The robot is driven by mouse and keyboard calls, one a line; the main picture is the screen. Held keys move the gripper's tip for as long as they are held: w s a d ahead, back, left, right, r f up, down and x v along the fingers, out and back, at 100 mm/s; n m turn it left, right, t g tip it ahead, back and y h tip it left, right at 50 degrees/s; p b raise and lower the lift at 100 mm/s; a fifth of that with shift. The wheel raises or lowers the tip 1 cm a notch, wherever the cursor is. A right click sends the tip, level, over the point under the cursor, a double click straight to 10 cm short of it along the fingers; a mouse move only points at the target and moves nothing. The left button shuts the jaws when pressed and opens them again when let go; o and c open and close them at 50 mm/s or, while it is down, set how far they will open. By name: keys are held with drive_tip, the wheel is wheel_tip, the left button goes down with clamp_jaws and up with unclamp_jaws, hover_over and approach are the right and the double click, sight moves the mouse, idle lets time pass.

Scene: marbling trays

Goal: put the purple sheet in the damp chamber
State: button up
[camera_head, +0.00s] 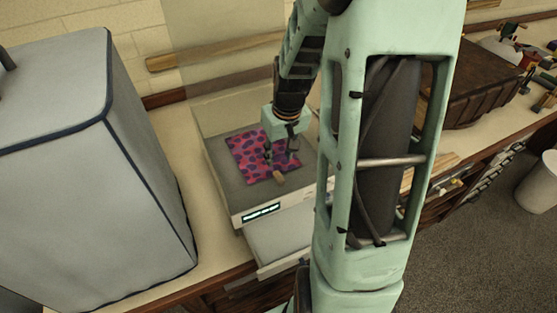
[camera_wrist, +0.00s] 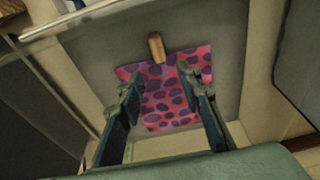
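The pink-and-purple spotted sheet (camera_head: 243,160) lies flat on the grey bed of a low pale box (camera_head: 215,150) with a lit display on its front. A short tan wooden piece (camera_head: 278,179) sits at the sheet's front edge. The wrist view shows the sheet (camera_wrist: 165,105) and the tan piece (camera_wrist: 156,46) on the grey bed. My gripper (camera_head: 279,155) is above the sheet. In the wrist view my gripper's fingers (camera_wrist: 157,80) are spread apart with nothing visibly held between them. I cannot tell whether the fingertips touch the sheet. No label identifies the damp chamber.
A large grey covered block (camera_head: 60,150) with dark piping stands left of the box. A see-through panel (camera_head: 225,45) rises behind the box. A dark ribbed container (camera_head: 485,85) stands on the bench at right, and a white bin (camera_head: 540,185) stands on the floor.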

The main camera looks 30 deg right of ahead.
wheel_tip(320, 180, up, 8)
drive_tip(key=s, duration=0.1)
drive_tip(key=shift+s+f, duration=0.15)
drive_tip(key=shift+s, duration=0.1)
idle(0.4)
